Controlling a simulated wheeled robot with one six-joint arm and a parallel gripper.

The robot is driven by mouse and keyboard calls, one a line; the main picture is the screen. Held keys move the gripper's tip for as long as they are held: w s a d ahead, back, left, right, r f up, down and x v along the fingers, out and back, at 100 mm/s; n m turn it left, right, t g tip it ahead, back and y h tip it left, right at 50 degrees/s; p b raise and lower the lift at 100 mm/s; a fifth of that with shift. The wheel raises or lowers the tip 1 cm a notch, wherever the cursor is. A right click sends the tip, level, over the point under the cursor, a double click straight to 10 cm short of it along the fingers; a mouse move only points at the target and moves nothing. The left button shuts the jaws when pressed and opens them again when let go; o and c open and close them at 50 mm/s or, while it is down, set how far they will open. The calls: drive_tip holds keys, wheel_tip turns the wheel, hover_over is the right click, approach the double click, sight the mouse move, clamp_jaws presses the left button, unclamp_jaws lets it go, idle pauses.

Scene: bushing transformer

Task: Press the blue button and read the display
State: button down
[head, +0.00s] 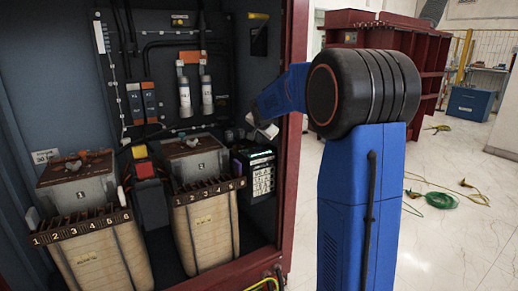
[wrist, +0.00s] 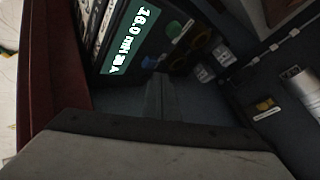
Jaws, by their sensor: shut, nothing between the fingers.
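A black measuring device (head: 253,172) stands at the right inside the red cabinet. In the wrist view its lit green display (wrist: 128,38) shows tilted white characters; they start with about 16.0, and the rest is hard to read. In the head view my gripper (head: 264,128) is above the device, and the button cannot be made out.
The red cabinet post (head: 293,130) stands close to the right of my gripper. Left of the device are two transformer blocks (head: 205,225) (head: 100,255) and a red and yellow block (head: 143,165). Cables (head: 440,198) lie on the pale floor at right.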

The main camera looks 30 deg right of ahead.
sight(259, 151)
drive_tip(key=shift+r, duration=0.1)
drive_tip(key=shift+r, duration=2.4)
